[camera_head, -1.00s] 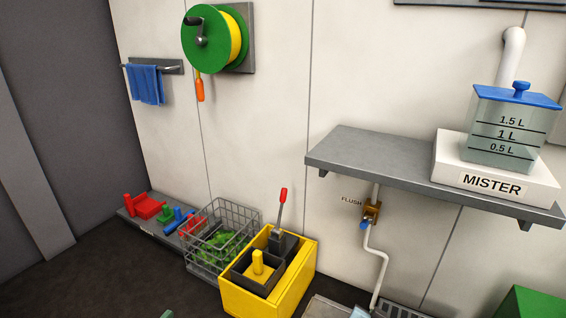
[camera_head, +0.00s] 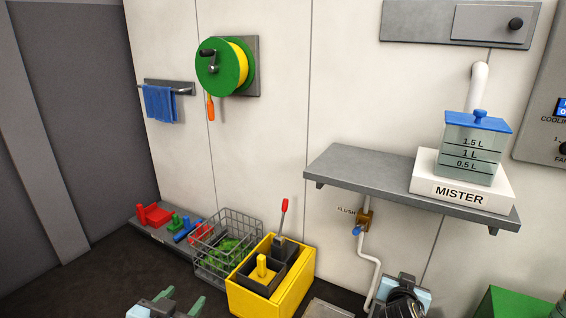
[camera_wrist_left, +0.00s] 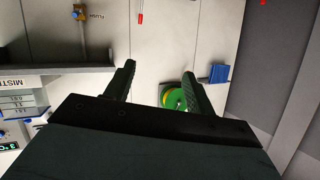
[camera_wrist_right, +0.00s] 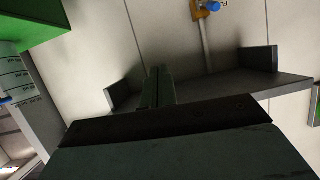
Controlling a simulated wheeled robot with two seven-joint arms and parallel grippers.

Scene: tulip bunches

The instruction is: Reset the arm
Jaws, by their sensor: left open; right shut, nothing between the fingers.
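My left gripper (camera_head: 170,302) shows at the bottom edge of the head view, partly cut off. In the left wrist view its two dark fingers (camera_wrist_left: 160,86) stand wide apart with nothing between them touching them; the wall lies beyond. My right gripper shows in the head view only as a grey and black wrist part (camera_head: 402,298) at the bottom edge; its fingertips cannot be made out there. In the right wrist view its fingers (camera_wrist_right: 158,86) are together and empty, in front of the wall and a grey shelf.
A yellow box (camera_head: 297,291), a wire basket (camera_head: 250,232) with greenery and a low ledge with coloured tools (camera_head: 154,215) stand along the wall. A grey shelf (camera_head: 340,164) bears the MISTER tank (camera_head: 470,155). A green box (camera_head: 510,304) is at bottom right.

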